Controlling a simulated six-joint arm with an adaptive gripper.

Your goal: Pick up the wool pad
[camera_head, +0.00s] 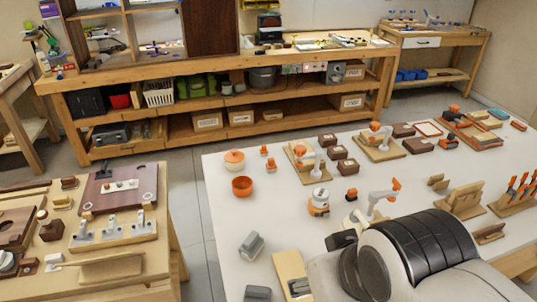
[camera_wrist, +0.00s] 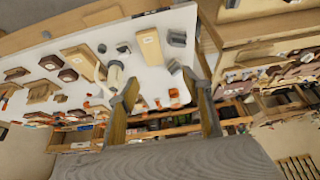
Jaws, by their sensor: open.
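I cannot pick out the wool pad with certainty in either view. Two grey blocks lie near the left edge of the white table in the head view: one upper grey block (camera_head: 251,245) and one lower grey block (camera_head: 257,293). Grey blocks also show in the wrist view, where the picture is tilted. My gripper (camera_wrist: 160,82) is open, its two fingers spread wide with nothing between them but the white tabletop and small objects beyond. In the head view my large arm link covers the lower right of the table, and I cannot make out the fingertips there.
The white table (camera_head: 225,200) holds an orange bowl (camera_head: 242,186), an orange-lidded pot (camera_head: 234,160), small robot arms on boards and several dark boxes. A wooden bench (camera_head: 160,245) with tools stands at left, across a floor gap. Shelving (camera_head: 220,60) lines the back.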

